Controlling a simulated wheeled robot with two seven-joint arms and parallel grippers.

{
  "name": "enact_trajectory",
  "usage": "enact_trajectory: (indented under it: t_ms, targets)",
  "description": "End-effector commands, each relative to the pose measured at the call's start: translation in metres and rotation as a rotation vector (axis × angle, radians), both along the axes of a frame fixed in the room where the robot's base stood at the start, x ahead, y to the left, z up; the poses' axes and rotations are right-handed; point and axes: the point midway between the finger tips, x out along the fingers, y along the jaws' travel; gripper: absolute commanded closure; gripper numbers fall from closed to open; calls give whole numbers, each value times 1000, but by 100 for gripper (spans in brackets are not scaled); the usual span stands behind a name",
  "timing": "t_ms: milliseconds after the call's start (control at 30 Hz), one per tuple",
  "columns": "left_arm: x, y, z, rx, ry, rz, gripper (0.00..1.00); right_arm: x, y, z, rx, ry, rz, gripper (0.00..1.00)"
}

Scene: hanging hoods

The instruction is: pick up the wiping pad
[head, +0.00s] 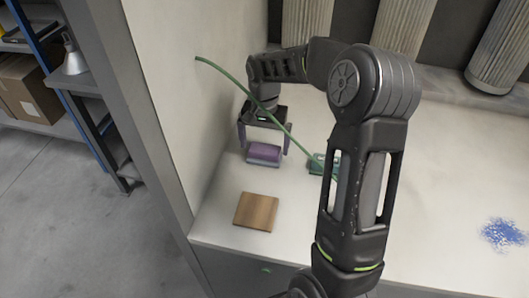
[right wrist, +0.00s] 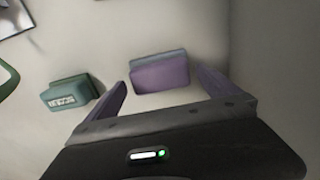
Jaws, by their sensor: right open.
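The wiping pad (head: 263,154), a purple block with a grey-purple top layer, lies on the white worktop near the left side wall. My right gripper (head: 264,147) is above it with its two purple fingers open, one on each side of the pad in the head view. In the right wrist view the pad (right wrist: 160,73) shows ahead of and between the open fingers (right wrist: 166,88). I cannot tell whether the fingers touch it. My left gripper is not in view.
A wooden block (head: 256,211) lies near the front edge. Blue granules (head: 502,234) are at the right. The left wall (head: 165,110) is close to my right gripper.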

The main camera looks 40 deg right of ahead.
Motion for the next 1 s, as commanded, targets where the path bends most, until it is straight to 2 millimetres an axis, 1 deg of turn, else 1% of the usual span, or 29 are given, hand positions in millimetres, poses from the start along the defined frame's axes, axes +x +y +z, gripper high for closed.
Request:
enact_trajectory:
  t_ms: [100,200,767,833,1000]
  targets:
    - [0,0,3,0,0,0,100,-1,0,-16,0,3,0,0]
    - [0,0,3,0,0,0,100,0,0,-23,-1,-1,0,0]
    - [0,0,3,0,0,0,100,0,0,-23,-2,-1,0,0]
    - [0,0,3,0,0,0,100,0,0,-23,-2,-1,0,3]
    - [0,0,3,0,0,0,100,0,0,-23,-2,-1,0,17]
